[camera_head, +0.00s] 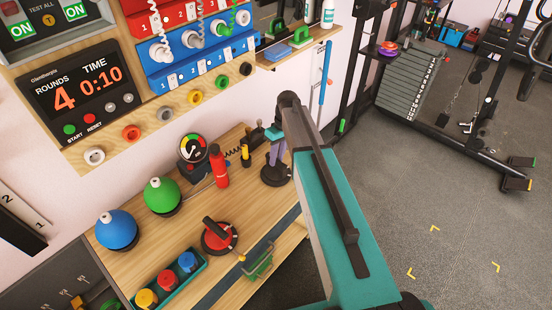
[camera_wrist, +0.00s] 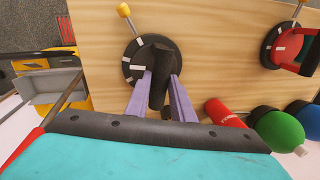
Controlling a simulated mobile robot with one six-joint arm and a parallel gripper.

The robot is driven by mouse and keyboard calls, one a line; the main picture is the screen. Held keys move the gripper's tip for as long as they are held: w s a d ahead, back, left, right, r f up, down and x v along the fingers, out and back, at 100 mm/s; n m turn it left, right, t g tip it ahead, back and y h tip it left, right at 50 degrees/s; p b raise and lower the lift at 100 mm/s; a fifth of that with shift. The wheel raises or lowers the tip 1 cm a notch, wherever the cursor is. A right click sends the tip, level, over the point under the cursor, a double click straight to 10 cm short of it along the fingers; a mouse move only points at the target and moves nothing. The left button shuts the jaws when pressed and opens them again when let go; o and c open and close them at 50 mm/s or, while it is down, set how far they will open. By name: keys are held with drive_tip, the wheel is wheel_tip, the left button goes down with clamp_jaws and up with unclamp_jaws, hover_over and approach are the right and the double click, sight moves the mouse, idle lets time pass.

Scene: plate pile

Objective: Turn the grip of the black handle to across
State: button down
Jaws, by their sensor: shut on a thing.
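The black handle stands on a round black base with white marks at the right end of the wooden bench; its base (camera_head: 276,178) shows in the head view. In the wrist view the black grip (camera_wrist: 158,84) runs nearly up and down the picture, slightly tilted. My gripper (camera_wrist: 160,78) has its two purple fingers on either side of the grip and is shut on it. In the head view my gripper (camera_head: 277,152) is partly hidden by my arm. A yellow-tipped rod (camera_wrist: 124,10) sticks out from the base's edge.
A red handle on a round base (camera_head: 219,237), a red bottle (camera_head: 219,168), a gauge (camera_head: 193,148), and green (camera_head: 162,196) and blue (camera_head: 117,232) domes share the bench. A teal tray (camera_head: 200,265) holds coloured knobs. Open floor lies right.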

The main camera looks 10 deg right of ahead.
drive_tip(key=n, duration=0.5)
drive_tip(key=shift+a+n+g+h, duration=0.15)
drive_tip(key=shift+n+g+h, duration=0.25)
idle(0.3)
drive_tip(key=c, duration=1.5)
unclamp_jaws()
drive_tip(key=shift+c, duration=0.2)
drive_tip(key=shift+w+r, duration=0.1)
drive_tip(key=shift+r, duration=0.05)
drive_tip(key=shift+w+r+b, duration=0.2)
drive_tip(key=shift+r+b, duration=0.1)
drive_tip(key=shift+r, duration=0.6)
wheel_tip(320, 180, up, 12)
drive_tip(key=w+d+b, duration=0.1)
drive_tip(key=shift+w+d+f+b, duration=0.2)
drive_tip(key=shift+w+f+b, duration=0.1)
drive_tip(key=shift+w, duration=0.1)
